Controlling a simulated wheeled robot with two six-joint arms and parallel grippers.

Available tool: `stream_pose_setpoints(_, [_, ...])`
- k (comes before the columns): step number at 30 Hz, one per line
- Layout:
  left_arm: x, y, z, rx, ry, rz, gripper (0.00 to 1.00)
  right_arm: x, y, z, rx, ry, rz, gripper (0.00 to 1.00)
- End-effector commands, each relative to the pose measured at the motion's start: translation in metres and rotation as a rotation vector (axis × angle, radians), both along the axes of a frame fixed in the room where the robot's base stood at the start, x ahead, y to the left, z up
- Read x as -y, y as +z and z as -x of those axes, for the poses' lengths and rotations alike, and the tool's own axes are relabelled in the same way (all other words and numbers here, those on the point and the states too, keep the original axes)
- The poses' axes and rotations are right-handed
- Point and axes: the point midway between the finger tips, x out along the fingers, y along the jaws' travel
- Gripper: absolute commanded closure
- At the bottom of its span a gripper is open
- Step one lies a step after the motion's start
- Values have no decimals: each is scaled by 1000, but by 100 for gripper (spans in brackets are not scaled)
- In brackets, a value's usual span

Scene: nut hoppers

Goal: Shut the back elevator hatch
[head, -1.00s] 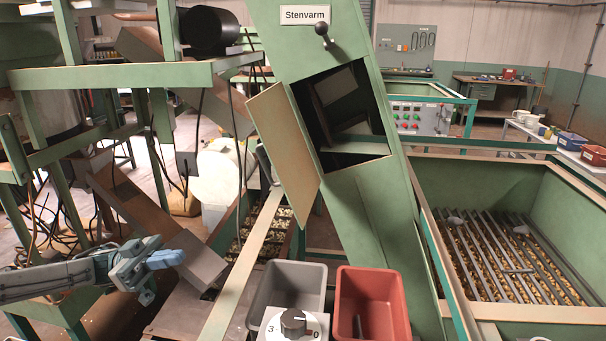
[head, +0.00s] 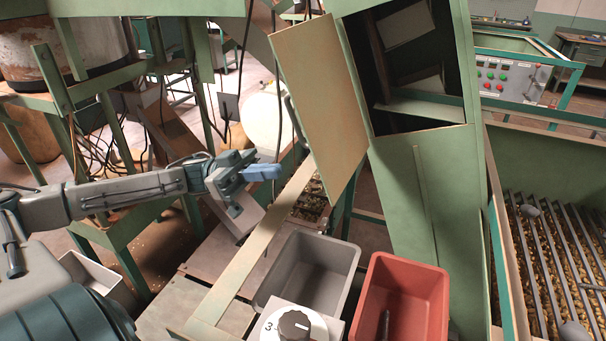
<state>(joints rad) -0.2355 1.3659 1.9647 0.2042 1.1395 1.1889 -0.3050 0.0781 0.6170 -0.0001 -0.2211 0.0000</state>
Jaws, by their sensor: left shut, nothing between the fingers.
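The elevator hatch (head: 318,100) is a tan door panel with a green edge. It stands swung open to the left of the tilted green elevator housing (head: 425,190). The dark opening (head: 405,75) beside it is uncovered and shows a plate inside. My left gripper (head: 268,172), with blue fingertips, is shut and empty. In the picture it is left of the hatch's lower part, with a small gap between them. My right gripper is not in view.
A grey bin (head: 305,270) and a red bin (head: 402,300) stand below the housing, behind a dial (head: 293,326). A green hopper with a bar grate (head: 550,265) is at the right. A green frame with hanging cables (head: 130,85) stands at the left.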

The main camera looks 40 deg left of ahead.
Motion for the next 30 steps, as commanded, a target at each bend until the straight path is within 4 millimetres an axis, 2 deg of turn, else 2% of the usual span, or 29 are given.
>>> stream_pose_setpoints(2, [10, 4, -1, 9, -1, 6, 100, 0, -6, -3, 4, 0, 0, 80])
stream_pose_setpoints(8, [32, 14, -4, 7, 0, 6, 100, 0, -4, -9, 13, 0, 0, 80])
stream_pose_setpoints(15, [54, 25, -7, 5, -1, 4, 100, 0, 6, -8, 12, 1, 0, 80])
stream_pose_setpoints(21, [65, 27, -9, 2, 1, 2, 100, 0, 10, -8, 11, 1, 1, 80])
stream_pose_setpoints(30, [68, 27, -10, 1, 0, 0, 100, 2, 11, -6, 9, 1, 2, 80])
